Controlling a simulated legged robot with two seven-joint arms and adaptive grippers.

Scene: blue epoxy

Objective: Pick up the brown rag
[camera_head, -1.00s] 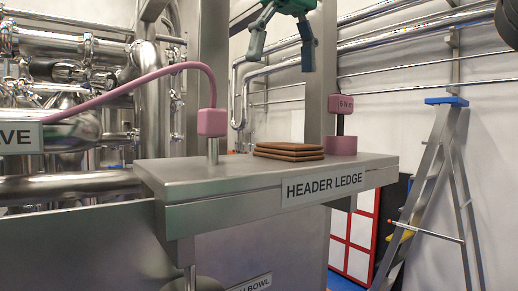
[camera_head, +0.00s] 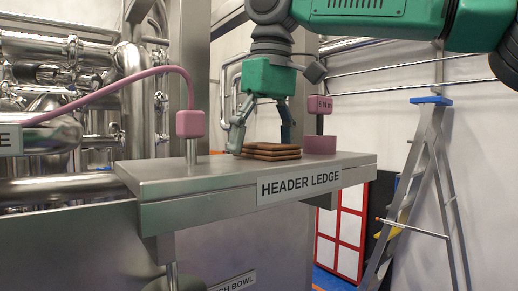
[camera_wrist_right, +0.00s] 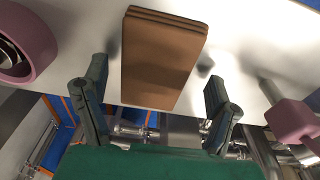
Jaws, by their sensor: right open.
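The brown rag (camera_head: 271,152) lies folded in a flat stack on the steel header ledge (camera_head: 190,172). In the right wrist view the rag (camera_wrist_right: 160,62) shows its brown top and layered far edge, between and beyond the two fingers. My right gripper (camera_head: 262,140) is open and points down just above the rag, one finger to its left and one near its right part. In the wrist view the open fingers (camera_wrist_right: 155,95) stand apart on either side of the rag, with nothing between them gripped. My left gripper is not in view.
A pink block on a post (camera_head: 190,124) with a pink hose stands left of the rag. A pink cylinder (camera_head: 320,145) and a pink tagged block (camera_head: 321,104) are close on the right. A stepladder (camera_head: 412,180) stands farther right.

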